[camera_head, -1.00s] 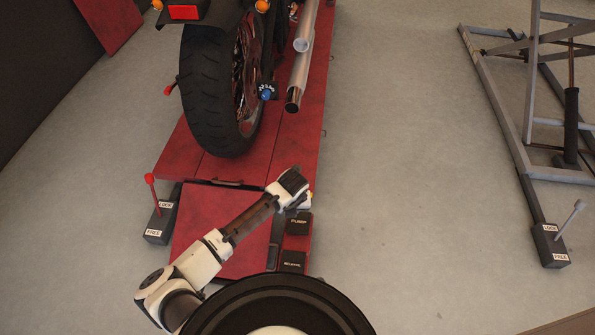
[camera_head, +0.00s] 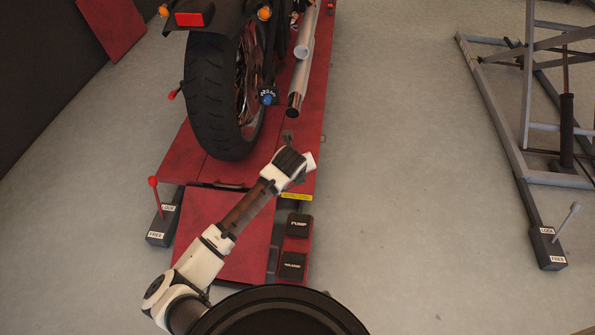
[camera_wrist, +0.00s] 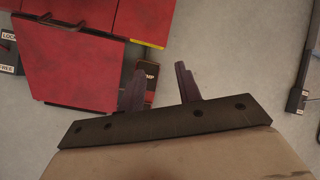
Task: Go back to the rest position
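My gripper (camera_wrist: 159,70) shows in the wrist view with its two dark fingers apart and nothing between them. In the head view my arm reaches up and right over the red motorcycle lift (camera_head: 222,235), its end above the lift deck behind the pump pedal (camera_head: 298,226). The fingers cannot be made out there. In the wrist view the pump pedal (camera_wrist: 150,77) is partly hidden behind the left finger. The release pedal (camera_head: 292,265) lies nearer to me. I see no contact between my gripper and either pedal.
A motorcycle (camera_head: 222,100) stands on the lift. A red lock lever (camera_head: 154,190) stands at the lift's left. A grey lift frame (camera_head: 500,120) with a grey lever (camera_head: 568,220) is at the right. The floor (camera_head: 410,190) between them is clear.

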